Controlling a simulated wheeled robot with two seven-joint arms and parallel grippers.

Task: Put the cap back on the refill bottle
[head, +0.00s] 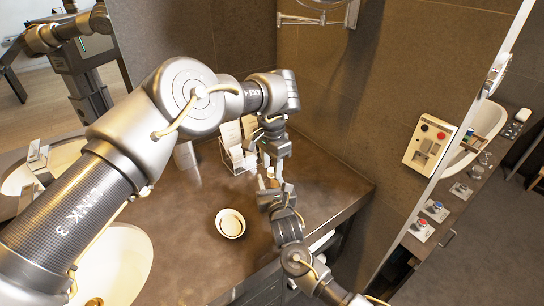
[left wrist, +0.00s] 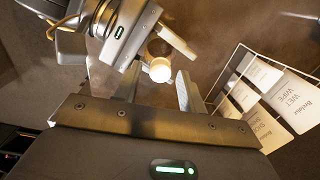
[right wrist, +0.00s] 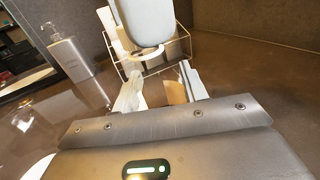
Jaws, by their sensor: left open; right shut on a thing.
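My right gripper (head: 270,190) is low over the counter, shut on a small pale thing that looks like the refill bottle; its tan side (right wrist: 175,92) shows between the fingers in the right wrist view. My left gripper (head: 273,166) points down from above, open, its fingers either side of the bottle's top. In the left wrist view a bright white round top (left wrist: 160,70) lies between the left fingers, close to the right gripper's finger (left wrist: 178,40). I cannot tell whether this top is the cap or the bare bottle mouth.
A wire rack (head: 240,158) with printed cards stands just behind the grippers; it also shows in the left wrist view (left wrist: 238,95). A pump dispenser (right wrist: 70,58) stands to its left. A small white bowl (head: 230,222) is on the counter (head: 190,230), left of my right gripper.

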